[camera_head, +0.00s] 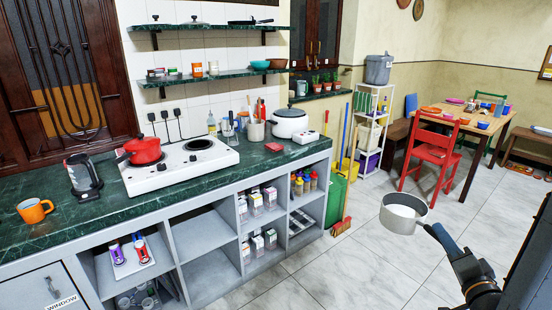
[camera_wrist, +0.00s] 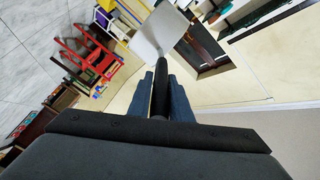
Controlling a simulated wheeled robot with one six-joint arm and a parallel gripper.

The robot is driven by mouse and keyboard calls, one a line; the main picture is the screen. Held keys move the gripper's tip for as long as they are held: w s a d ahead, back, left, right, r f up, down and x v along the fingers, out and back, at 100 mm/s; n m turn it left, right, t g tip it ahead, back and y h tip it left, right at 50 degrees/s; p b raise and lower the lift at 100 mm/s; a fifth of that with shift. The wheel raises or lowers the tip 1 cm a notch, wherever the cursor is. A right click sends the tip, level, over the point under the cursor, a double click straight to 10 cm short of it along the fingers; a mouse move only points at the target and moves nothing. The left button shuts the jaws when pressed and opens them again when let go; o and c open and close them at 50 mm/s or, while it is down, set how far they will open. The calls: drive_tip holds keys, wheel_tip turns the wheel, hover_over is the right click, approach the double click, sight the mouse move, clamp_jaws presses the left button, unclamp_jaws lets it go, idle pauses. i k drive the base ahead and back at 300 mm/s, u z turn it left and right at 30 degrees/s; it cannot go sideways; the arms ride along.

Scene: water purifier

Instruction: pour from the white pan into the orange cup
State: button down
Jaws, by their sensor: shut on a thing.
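The white pan (camera_head: 404,223) is a grey-white saucepan, held in the air over the floor at the right in the head view. A white content shows inside it, and it looks about level. My gripper (camera_head: 438,232) is shut on its dark handle. In the wrist view the pan (camera_wrist: 158,34) shows ahead of my gripper (camera_wrist: 163,92), with the handle between the two fingers. The orange cup (camera_head: 35,210) stands upright on the green counter at the far left, well apart from the pan. The inside of the cup is mostly hidden.
The green counter (camera_head: 195,205) carries a kettle (camera_head: 83,176), a white stove (camera_head: 180,165) with a red pot (camera_head: 141,151), and a white cooker (camera_head: 289,122). A red chair (camera_head: 434,155) and dining table (camera_head: 485,128) stand at the back right. The tiled floor (camera_head: 330,275) before the counter is clear.

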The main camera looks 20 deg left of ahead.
sight(32, 212)
drive_tip(key=u, duration=2.55)
drive_tip(key=i, duration=1.65)
drive_tip(key=u, duration=0.05)
